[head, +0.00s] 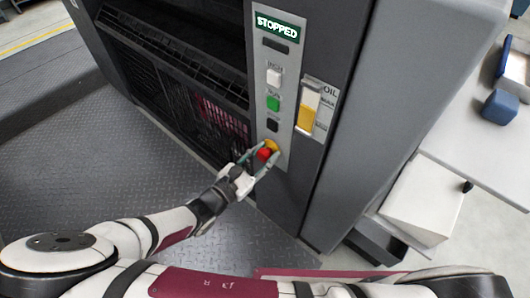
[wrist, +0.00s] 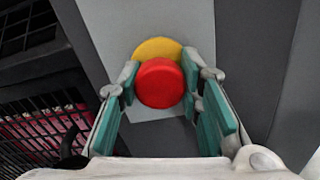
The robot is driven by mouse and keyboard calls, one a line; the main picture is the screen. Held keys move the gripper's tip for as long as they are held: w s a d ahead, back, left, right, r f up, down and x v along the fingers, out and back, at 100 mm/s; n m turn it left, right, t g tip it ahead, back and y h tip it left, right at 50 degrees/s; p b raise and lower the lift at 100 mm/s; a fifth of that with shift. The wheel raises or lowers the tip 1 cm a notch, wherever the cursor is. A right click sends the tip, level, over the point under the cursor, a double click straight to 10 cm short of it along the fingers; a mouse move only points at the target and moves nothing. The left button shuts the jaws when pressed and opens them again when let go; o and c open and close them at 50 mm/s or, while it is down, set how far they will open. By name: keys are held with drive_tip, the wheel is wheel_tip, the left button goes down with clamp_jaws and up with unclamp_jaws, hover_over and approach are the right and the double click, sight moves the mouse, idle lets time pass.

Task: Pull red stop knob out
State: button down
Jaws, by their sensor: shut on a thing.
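The red stop knob (head: 264,155) sits low on the light grey control panel (head: 280,50), in front of a yellow disc (head: 271,145). In the wrist view the red knob (wrist: 159,83) is a round cap with the yellow disc (wrist: 158,48) behind its upper edge. My gripper (head: 262,157) reaches the knob from the lower left. In the wrist view my gripper's (wrist: 160,85) teal-padded fingers are on either side of the knob, shut on it. The panel's display (head: 277,26) reads STOPPED.
Above the knob are a black button (head: 272,125), a green button (head: 273,103) and a white button (head: 274,76). An oil gauge (head: 308,110) is right of the panel. A white table (head: 480,125) stands at right. Open treadplate floor (head: 80,165) lies left.

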drive_tip(key=shift+s+a+f+p, duration=0.1)
drive_tip(key=shift+s+a+p, duration=0.2)
drive_tip(key=shift+s+a, duration=0.2)
drive_tip(key=c, duration=1.1)
unclamp_jaws()
drive_tip(key=shift+s, duration=0.1)
wheel_tip(320, 180, up, 10)
drive_tip(key=shift+r, duration=0.1)
